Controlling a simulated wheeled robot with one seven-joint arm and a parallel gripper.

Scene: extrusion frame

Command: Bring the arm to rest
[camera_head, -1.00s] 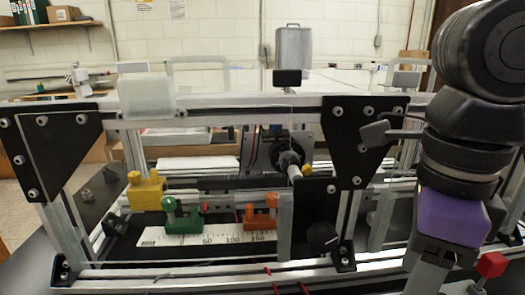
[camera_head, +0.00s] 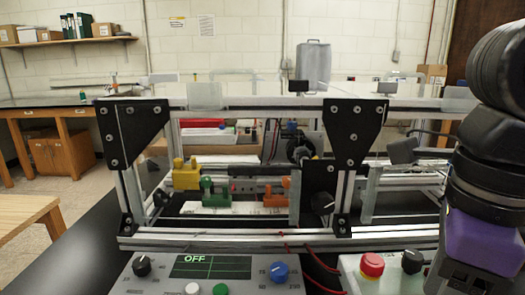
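My arm (camera_head: 487,190) stands at the right edge of the head view. Its black rounded links are stacked above a purple section, and the lower end is cut off by the frame. No gripper fingers can be made out. A small dark grey block on a thin rod (camera_head: 403,150) shows just left of the arm; I cannot tell whether it belongs to the arm or the rig. The extrusion frame (camera_head: 240,243) stands in front of me, with black triangular brackets. A yellow block (camera_head: 186,176), a green clamp (camera_head: 215,194) and an orange clamp (camera_head: 277,192) sit inside it.
A control panel (camera_head: 150,285) with a screen reading OFF and knobs lies in front of the frame. A red button (camera_head: 372,265) sits on a box at its right, close to my arm. A wooden table (camera_head: 25,212) stands at left.

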